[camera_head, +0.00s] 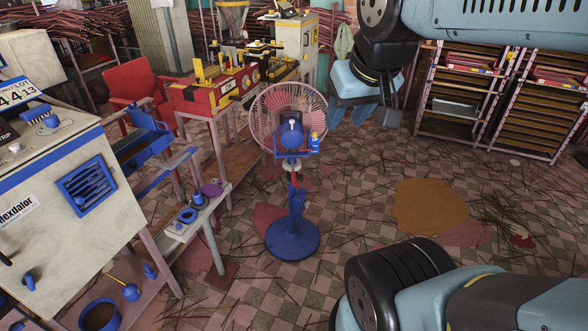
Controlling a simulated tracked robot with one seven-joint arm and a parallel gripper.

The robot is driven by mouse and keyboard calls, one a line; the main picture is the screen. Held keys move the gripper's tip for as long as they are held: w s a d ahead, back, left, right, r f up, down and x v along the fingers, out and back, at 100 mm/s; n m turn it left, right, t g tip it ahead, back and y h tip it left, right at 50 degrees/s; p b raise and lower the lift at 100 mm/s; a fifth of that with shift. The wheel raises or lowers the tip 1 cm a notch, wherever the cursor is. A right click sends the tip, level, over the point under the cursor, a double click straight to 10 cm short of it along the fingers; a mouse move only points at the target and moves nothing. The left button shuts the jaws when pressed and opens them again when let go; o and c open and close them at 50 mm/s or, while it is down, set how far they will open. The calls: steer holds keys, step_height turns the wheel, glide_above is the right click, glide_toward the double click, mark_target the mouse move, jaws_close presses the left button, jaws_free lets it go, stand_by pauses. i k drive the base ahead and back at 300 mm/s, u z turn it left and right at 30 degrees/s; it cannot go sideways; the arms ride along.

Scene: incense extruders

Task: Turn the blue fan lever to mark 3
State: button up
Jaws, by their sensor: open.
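A pedestal fan with a round wire cage (268,112) stands on the tiled floor near the middle of the view, on a blue round base (292,240). Its blue motor housing (291,137) faces me, with a small blue panel and a yellow-and-blue label (315,141) at its right. The lever and its marks are too small to tell apart, so I cannot read its setting. My gripper (362,115) hangs to the right of the fan cage in the picture, fingers pointing down, open and empty. It appears apart from the fan.
A grey machine cabinet (50,190) with blue parts fills the left side. A red-and-yellow machine (215,93) on a stand and a red chair (130,85) are behind. Drying racks (462,100) stand at the back right. Loose sticks litter the floor; the middle right is mostly clear.

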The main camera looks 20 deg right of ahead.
mark_target(292, 156)
steer(key=z, duration=0.15)
steer(key=i, duration=1)
steer(key=u, duration=0.05)
